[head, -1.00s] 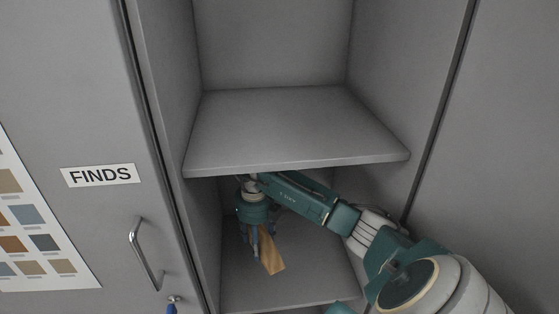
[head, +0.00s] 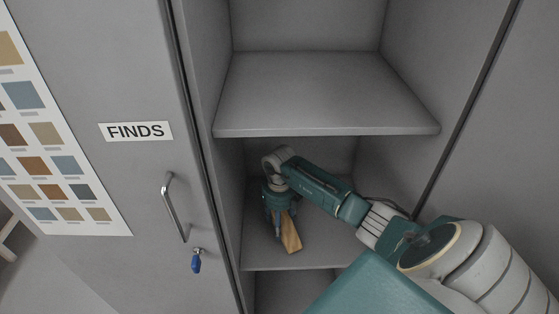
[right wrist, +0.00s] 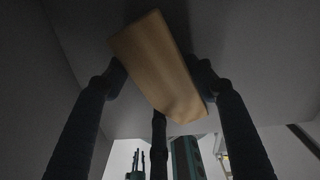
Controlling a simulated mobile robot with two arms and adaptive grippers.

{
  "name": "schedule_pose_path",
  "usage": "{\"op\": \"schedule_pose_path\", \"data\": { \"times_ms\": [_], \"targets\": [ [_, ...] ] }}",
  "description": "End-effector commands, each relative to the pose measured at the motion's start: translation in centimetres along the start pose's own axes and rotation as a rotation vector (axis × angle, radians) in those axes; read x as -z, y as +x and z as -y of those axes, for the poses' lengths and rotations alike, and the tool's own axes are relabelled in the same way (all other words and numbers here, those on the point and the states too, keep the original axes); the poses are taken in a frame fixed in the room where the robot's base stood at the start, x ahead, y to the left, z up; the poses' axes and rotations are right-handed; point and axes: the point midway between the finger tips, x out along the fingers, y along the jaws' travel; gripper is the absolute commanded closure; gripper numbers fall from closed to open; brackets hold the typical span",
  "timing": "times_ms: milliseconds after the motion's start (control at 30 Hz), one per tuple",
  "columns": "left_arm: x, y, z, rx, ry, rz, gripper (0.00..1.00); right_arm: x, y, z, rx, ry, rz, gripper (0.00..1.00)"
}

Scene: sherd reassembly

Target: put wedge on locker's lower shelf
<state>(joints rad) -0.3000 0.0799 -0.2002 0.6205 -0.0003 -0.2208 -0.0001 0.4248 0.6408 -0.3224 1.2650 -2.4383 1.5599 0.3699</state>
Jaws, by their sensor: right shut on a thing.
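The wedge (head: 291,233) is a flat, light-brown wooden piece. My right gripper (head: 282,222) is shut on it inside the locker, in the compartment under the upper shelf (head: 325,95). The wedge hangs tilted over the lower shelf (head: 262,255); I cannot tell whether its lower end touches the shelf. In the right wrist view, the wedge (right wrist: 158,65) lies between the dark fingers of the right gripper (right wrist: 160,80), with a grey surface behind it.
The locker's left door (head: 95,85) carries a FINDS label (head: 136,131), a handle (head: 174,208) and a blue key tag (head: 196,262). The upper shelf's front edge is close above my right arm. The lower shelf looks bare around the wedge.

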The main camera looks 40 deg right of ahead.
Motion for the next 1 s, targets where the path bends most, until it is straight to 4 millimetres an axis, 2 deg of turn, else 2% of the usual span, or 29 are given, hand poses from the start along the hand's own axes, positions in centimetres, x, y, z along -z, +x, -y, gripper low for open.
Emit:
{"op": "schedule_pose_path", "data": {
  "times_ms": [100, 133, 200, 467, 633, 767, 1000],
  "targets": [
    [0.0, 0.4, 0.0, 0.0, 0.0, 0.0, 0.68, 0.0, 0.4, 0.0, 0.001, 0.0, 0.0, 0.76],
    [0.0, 0.3, 0.0, 0.0, 0.0, 0.0, 0.68, 0.0, 0.3, 0.0, 0.001, 0.0, 0.0, 0.41],
    [0.0, 0.2, 0.0, 0.0, 0.0, 0.0, 0.68, 0.0, 0.3, 0.0, 0.001, 0.0, 0.0, 0.27],
    [0.0, 0.2, 0.0, 0.0, 0.0, -0.001, 0.68, 0.0, 0.3, 0.0, 0.0, 0.0, 0.0, 0.26],
    [0.1, 0.0, 0.0, 0.0, -0.001, -0.001, 0.68, -0.1, -0.7, 0.0, 0.0, 0.0, 0.004, 0.26],
    [0.0, 0.2, 0.0, 0.0, -0.001, -0.001, 0.68, -0.2, -2.8, 0.1, 0.002, -0.002, 0.005, 0.26],
    [0.0, 0.9, -0.1, 0.0, -0.001, -0.001, 0.68, -0.2, -8.1, 0.1, 0.001, -0.001, 0.006, 0.26]
  ]
}}
